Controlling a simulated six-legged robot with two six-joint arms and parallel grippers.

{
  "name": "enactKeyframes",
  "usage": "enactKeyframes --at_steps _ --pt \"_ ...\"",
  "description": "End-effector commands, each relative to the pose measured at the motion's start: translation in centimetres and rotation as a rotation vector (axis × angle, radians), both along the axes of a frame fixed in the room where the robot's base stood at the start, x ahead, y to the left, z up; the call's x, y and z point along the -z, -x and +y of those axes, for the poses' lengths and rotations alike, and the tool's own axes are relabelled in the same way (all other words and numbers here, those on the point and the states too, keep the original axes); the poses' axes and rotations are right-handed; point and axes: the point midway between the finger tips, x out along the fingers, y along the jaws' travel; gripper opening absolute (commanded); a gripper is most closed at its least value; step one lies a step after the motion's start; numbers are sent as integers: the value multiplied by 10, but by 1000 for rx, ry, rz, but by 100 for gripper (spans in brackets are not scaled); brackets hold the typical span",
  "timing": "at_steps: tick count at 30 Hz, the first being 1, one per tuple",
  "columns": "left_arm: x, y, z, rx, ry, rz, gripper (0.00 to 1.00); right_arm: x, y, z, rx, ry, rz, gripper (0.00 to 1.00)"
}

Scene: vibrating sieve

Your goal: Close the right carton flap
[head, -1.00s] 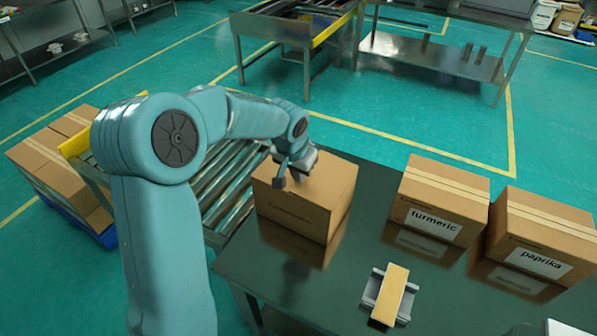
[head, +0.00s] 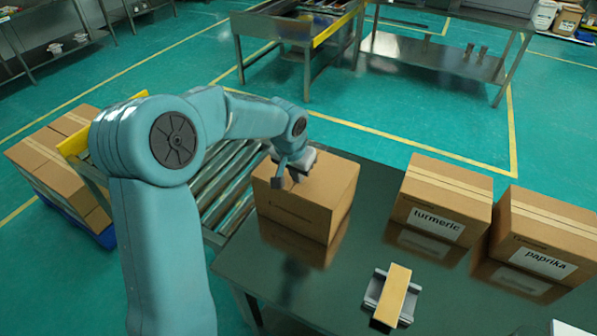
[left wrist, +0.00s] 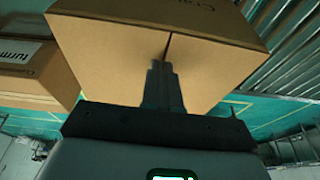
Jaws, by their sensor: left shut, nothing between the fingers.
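The brown carton (head: 300,211) stands on the dark table beside the roller conveyor. Its top looks flat, with the flaps down, though my gripper hides part of it. In the left wrist view the carton's top (left wrist: 105,55) shows two flaps meeting at a narrow seam. The right carton flap cannot be told apart surely in the head view. My left gripper (head: 280,183) is shut and empty, over the carton's top near its left part. In the left wrist view its fingertips (left wrist: 160,68) are at the seam; I cannot tell whether they touch. My right gripper is not in view.
A carton marked turmeric (head: 444,191) and one marked paprika (head: 550,228) stand to the right on the table (head: 300,285). A tape tool-like grey holder with a tan block (head: 391,295) lies in front. The roller conveyor (head: 226,190) is at the left.

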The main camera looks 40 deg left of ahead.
Motion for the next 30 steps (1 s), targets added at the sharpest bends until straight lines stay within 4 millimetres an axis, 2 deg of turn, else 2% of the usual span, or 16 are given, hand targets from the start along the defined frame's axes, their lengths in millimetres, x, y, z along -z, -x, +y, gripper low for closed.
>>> enactKeyframes --at_steps 5,10,12,18,21,25,30 --pt "-12 -1 0 0 0 -4 0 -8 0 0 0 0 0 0" --pt "-50 -3 -1 2 1 -1 0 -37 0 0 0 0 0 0" --pt "-58 2 -1 0 0 -5 0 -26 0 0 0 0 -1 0" --pt "-103 16 -3 1 -1 -5 0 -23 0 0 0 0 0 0" --pt "-120 21 -4 3 0 -4 0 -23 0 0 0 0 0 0" --pt "-132 25 -4 2 1 -1 0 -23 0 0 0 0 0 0" --pt "-137 26 -5 2 2 0 0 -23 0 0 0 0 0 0"
